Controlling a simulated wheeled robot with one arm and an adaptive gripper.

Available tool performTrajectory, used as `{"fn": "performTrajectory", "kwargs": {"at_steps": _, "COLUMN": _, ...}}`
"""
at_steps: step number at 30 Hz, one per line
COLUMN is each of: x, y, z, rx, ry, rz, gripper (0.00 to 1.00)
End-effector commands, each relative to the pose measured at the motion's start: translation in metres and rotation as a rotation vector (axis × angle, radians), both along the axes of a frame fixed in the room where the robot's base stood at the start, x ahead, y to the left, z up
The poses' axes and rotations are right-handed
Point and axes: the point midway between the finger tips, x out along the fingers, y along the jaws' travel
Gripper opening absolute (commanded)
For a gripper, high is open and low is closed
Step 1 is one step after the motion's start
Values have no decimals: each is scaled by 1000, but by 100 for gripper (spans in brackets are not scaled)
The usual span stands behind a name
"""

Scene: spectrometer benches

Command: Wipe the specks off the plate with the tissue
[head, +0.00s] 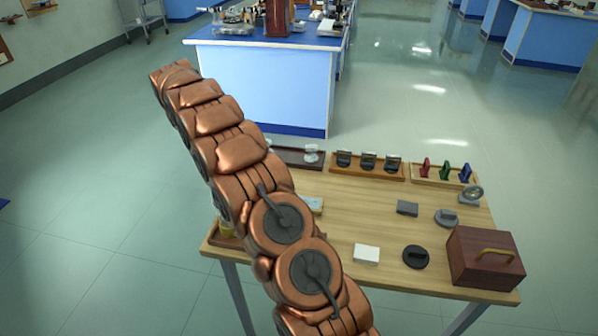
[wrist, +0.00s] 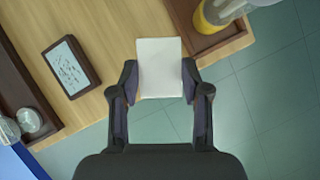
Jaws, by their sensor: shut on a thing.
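My gripper (wrist: 160,80) is shut on a white tissue (wrist: 160,55), a flat pale rectangle between its two fingers in the wrist view. The tissue is over the table's edge, with floor below its near part. The plate (wrist: 71,67), a pale surface with dark specks in a dark frame, lies on the table to the left of the tissue and apart from it. In the head view a pale corner (head: 314,205), probably of the plate, shows beside my arm, which hides the rest. My gripper and the tissue are hidden in the head view.
A brown tray (wrist: 192,48) with a yellow-banded vessel (wrist: 217,12) is right of the tissue. A dark tray (wrist: 18,88) with glassware is left of the plate. On the table (head: 345,225) are a white block (head: 366,254), a black disc (head: 415,257) and a wooden box (head: 484,260).

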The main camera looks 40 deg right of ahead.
Motion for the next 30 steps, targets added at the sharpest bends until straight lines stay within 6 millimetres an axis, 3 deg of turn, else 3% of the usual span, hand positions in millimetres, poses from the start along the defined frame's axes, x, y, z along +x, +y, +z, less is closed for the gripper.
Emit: {"fn": "performTrajectory", "kwargs": {"at_steps": 30, "x": -16, "y": -19, "z": -8, "rx": -1, "ry": 24, "rz": -171, "gripper": 19}}
